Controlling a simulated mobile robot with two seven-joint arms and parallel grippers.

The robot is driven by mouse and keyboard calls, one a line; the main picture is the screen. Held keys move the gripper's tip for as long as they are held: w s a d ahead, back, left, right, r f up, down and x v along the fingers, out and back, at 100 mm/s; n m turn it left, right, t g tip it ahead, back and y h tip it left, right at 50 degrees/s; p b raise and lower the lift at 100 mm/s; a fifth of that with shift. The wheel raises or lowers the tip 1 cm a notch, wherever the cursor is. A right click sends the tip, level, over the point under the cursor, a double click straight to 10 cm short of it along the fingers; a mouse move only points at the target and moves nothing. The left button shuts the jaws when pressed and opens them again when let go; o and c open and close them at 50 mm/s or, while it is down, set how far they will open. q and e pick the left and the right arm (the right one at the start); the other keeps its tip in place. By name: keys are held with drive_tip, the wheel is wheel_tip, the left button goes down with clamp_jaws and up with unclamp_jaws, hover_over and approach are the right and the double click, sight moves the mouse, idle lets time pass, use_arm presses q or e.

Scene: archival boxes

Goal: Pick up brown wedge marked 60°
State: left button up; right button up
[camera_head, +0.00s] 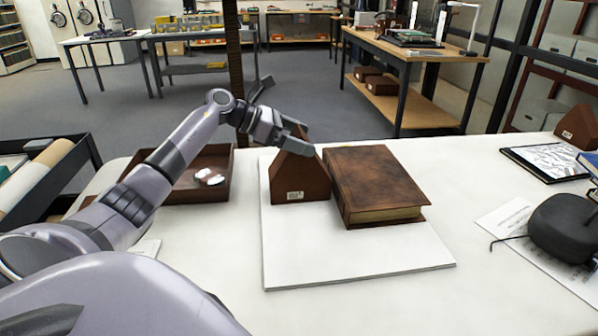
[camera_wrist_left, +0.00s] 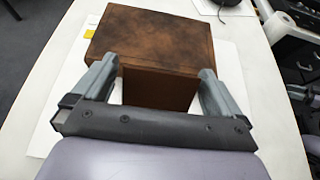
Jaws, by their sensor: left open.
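A brown wedge (camera_head: 299,183) with a peaked top stands on a white board (camera_head: 345,262), just left of a large brown book (camera_head: 378,178). Its small pale label faces me, but the marking is too small to read. My left gripper (camera_head: 295,140) is at the wedge's peak, hiding part of its top. In the left wrist view the open jaws (camera_wrist_left: 158,85) have one finger on each side of the wedge (camera_wrist_left: 158,92), with the book (camera_wrist_left: 155,38) just beyond. I cannot tell whether the fingers touch the wedge. My right gripper is not seen.
A brown tray (camera_head: 190,190) with white pieces lies left of the board, beneath my left arm. A second brown wedge (camera_head: 577,128), a tablet (camera_head: 546,161) and a black headset-like object (camera_head: 566,226) are at the right. The white table's front middle is clear.

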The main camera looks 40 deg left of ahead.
use_arm(q)
drive_tip(key=c, duration=1.3)
drive_tip(key=shift+o, duration=0.2)
